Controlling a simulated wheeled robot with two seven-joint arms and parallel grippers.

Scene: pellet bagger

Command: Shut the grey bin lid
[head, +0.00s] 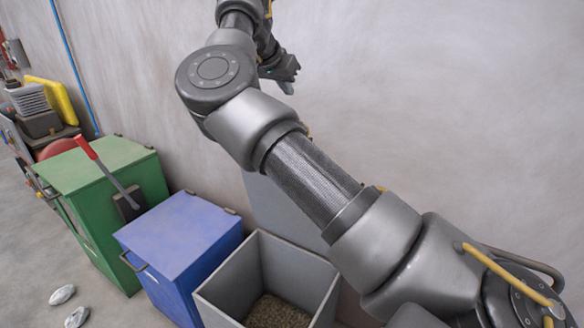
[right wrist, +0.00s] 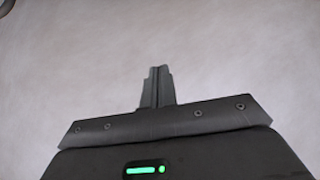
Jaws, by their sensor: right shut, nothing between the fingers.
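The grey bin (head: 238,278) stands at the bottom middle of the head view, open at the top, with brown pellets (head: 278,312) inside. Its grey lid (head: 275,207) is raised upright at the back of the bin, near the wall. My right forearm hides part of the lid and the bin's right side. My right gripper (head: 287,86) is high up near the wall, well above and apart from the lid. In the right wrist view its fingers (right wrist: 157,86) are together with nothing between them, against a plain wall. My left gripper is not in view.
A blue bin (head: 180,240) with a shut lid stands left of the grey one. Beyond it is a green bin (head: 105,170) with a red-handled lever (head: 86,148). Two pale lumps (head: 62,294) lie on the floor. The pale wall (head: 450,90) runs close behind the bins.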

